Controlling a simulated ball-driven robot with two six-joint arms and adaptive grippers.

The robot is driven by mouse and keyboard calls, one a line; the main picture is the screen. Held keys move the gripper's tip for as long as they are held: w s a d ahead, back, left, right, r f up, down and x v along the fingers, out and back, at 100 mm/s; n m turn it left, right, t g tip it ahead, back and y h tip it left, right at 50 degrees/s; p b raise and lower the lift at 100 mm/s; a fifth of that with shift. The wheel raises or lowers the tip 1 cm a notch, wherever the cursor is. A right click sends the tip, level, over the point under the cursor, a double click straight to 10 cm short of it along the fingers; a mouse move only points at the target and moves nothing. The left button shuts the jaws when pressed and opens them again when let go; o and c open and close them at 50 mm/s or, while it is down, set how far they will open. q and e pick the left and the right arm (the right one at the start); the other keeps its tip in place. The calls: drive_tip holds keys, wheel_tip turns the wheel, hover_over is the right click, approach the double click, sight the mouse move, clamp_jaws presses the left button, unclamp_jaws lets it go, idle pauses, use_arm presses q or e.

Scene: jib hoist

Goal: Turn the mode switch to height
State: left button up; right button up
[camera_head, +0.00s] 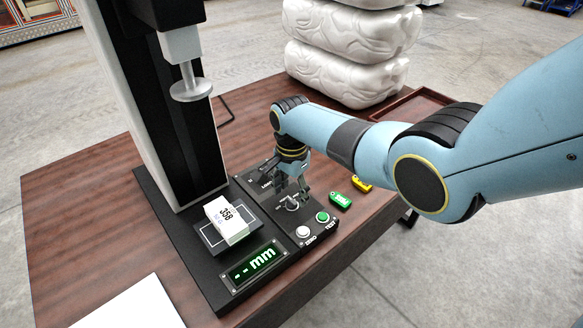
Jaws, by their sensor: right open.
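The mode switch (291,204) is a small grey knob on the black control panel, at the centre of the camera_head view. My right gripper (294,188) points down over the panel with its fingers apart, just above and behind the switch. It looks empty. Whether a finger touches the knob cannot be told. The gripper and wrist hide part of the panel and its labels, and the knob's exact setting is too small to read. The display (252,265) shows green dashes and "mm". My left gripper is not in view.
A white button (303,232) and green button (322,216) sit in front of the switch. A white block (227,219) marked 358 stands under the gauge's probe (190,88). White sacks (350,55) are stacked behind.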

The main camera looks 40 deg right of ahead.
sight(292, 201)
wheel_tip(292, 201, up, 9)
drive_tip(key=shift+r, duration=0.2)
drive_tip(key=shift+s, duration=0.1)
idle(0.5)
